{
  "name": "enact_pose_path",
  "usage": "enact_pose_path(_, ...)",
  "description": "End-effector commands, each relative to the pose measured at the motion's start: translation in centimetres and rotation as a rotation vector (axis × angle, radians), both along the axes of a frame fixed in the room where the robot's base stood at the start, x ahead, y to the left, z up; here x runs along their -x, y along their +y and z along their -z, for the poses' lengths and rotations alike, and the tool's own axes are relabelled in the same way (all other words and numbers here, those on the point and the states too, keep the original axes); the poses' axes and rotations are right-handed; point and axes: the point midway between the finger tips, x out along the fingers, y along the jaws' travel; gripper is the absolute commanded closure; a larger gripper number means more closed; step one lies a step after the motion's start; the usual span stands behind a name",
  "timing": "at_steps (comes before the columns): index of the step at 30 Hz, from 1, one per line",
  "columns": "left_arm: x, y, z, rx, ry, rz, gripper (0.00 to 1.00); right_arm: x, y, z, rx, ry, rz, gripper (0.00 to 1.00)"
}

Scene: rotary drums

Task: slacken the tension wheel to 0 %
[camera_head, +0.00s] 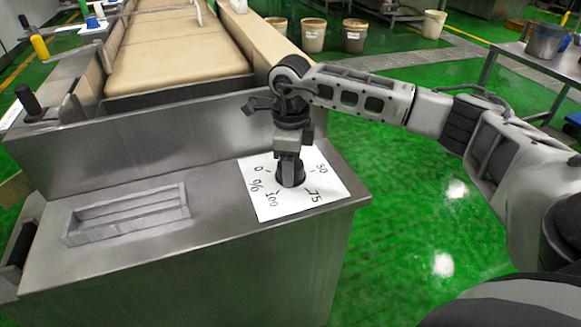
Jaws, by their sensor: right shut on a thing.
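The tension wheel is a small dark round knob (301,172) on a white dial plate (320,187) at the right end of the steel counter. The plate bears the marks 0, 50, 75, 100 and a % sign; 0 is on the left, 50 at the upper right. My right gripper (290,177) points straight down and is shut on the knob. Its fingers and wrist hide much of the knob and the far part of the plate. I cannot tell which mark the knob points to. My left gripper is not in view.
A shallow metal tray (125,214) lies on the steel counter (210,218) left of the plate. A tan conveyor belt (180,50) runs behind. Several buckets (313,36) stand at the back. A steel table (545,63) is at right. Green floor beside the counter is clear.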

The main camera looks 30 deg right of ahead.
Motion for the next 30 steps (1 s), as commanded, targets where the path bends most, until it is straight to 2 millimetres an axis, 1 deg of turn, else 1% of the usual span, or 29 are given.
enact_pose_path(6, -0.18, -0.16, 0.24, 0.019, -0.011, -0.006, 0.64, -0.10, -0.01, 0.02, -0.001, -0.005, -0.203, 0.70)
enact_pose_path(15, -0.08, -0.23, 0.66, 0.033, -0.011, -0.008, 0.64, -0.09, 0.00, -0.08, -0.002, -0.004, -0.434, 0.70)
enact_pose_path(21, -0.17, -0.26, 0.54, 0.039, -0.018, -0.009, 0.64, -0.09, -0.01, -0.11, -0.002, -0.005, -0.534, 0.70)
enact_pose_path(30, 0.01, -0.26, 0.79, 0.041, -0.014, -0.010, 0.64, -0.10, -0.01, -0.18, -0.002, -0.005, -0.597, 0.70)
